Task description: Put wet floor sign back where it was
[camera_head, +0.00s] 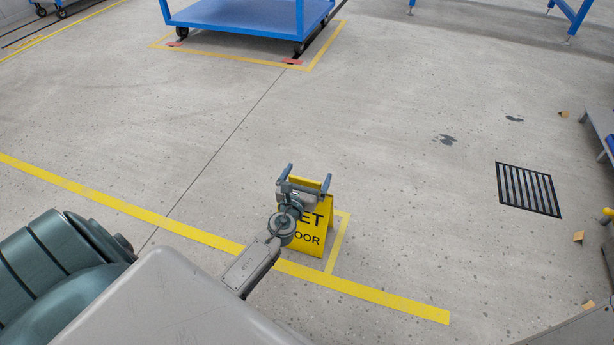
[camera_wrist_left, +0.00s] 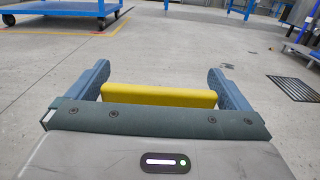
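The yellow wet floor sign (camera_head: 318,225) stands upright on the floor, with black lettering partly hidden behind my left gripper. It stands inside a small yellow-lined corner (camera_head: 338,240) beside the long yellow floor line. My left gripper (camera_head: 308,174) is at the top of the sign, with its fingers wide apart. In the left wrist view the sign's yellow top edge (camera_wrist_left: 158,95) lies between the two fingers and spans nearly the whole gap. Whether the fingers touch its ends is hard to tell. My right gripper is not in view.
A blue cart (camera_head: 245,17) stands in a yellow-marked bay at the back. A dark floor grate (camera_head: 528,189) and dark stains (camera_head: 447,139) lie to the right. Equipment stands along the right edge. The floor around the sign is mostly clear.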

